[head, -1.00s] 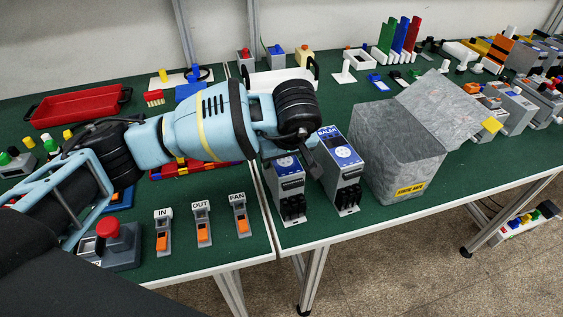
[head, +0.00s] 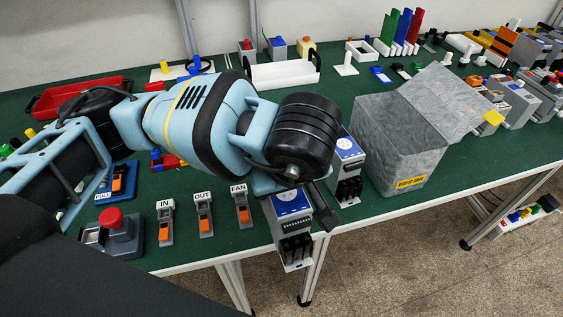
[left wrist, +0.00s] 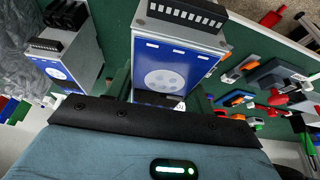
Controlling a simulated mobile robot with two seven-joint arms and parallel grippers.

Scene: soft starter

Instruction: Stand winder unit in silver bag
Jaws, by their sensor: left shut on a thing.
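My left gripper (head: 296,200) is shut on a grey unit with a blue top label (head: 291,228). The unit is upright and lifted, in front of the table's front edge. Its label is too small to read. In the left wrist view the held unit (left wrist: 185,62) sits between the fingers. A similar unit (head: 347,170) stands on the table to its right, partly behind my wrist. The silver bag (head: 398,152) stands open farther right, with a yellow sticker on its front and its flap folded back. My right gripper is out of view.
A red emergency button box (head: 120,230) and IN, OUT and FAN switches (head: 203,215) stand front left. A white tray (head: 283,74) is behind my arm. More units (head: 515,103) stand right of the bag. Green table shows in front of the bag.

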